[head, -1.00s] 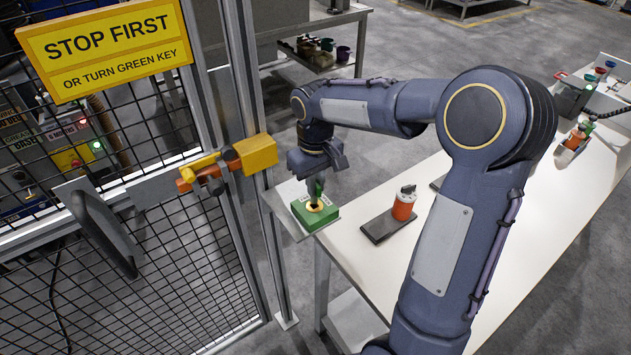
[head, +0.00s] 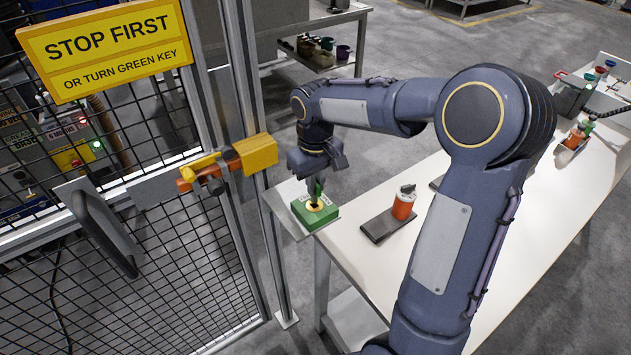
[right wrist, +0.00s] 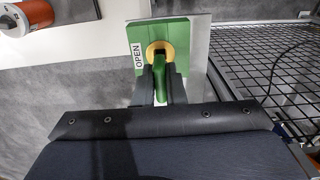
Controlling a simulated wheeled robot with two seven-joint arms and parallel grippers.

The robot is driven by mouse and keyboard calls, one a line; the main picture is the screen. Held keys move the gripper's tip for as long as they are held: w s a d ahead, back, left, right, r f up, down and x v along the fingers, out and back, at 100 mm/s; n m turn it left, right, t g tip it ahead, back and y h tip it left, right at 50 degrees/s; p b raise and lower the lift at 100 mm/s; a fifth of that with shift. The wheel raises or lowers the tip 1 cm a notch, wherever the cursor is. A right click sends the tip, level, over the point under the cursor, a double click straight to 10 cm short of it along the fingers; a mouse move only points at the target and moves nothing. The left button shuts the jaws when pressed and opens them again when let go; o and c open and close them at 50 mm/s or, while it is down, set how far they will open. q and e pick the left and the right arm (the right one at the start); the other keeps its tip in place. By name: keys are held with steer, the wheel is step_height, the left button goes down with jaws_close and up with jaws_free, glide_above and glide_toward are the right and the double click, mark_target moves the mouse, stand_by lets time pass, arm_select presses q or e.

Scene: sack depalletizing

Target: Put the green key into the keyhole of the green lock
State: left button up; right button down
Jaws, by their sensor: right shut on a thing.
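The green lock (head: 316,216) is a green block with a round yellow keyhole plate on top, on a small grey plate at the table's left corner. It also shows in the right wrist view (right wrist: 178,38), with an "OPEN" label. My right gripper (head: 316,184) is shut on the green key (right wrist: 157,84), directly over the lock. The key's lower end meets the yellow keyhole plate (right wrist: 158,49); the fingers hide part of it, and I cannot tell how deep it sits. My left gripper is not in view.
A mesh fence gate (head: 150,240) with a yellow and orange latch (head: 225,165) is left of the lock. Coloured items stand at the table's far right.

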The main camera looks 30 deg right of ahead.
steer(key=shift+f+b, duration=1.25)
steer(key=shift+f, duration=0.5)
stand_by(0.4)
steer(key=c, duration=1.4)
jaws_free()
step_height(320, 180, up, 8)
steer(key=shift+f, duration=0.2)
steer(key=shift+r, duration=0.15)
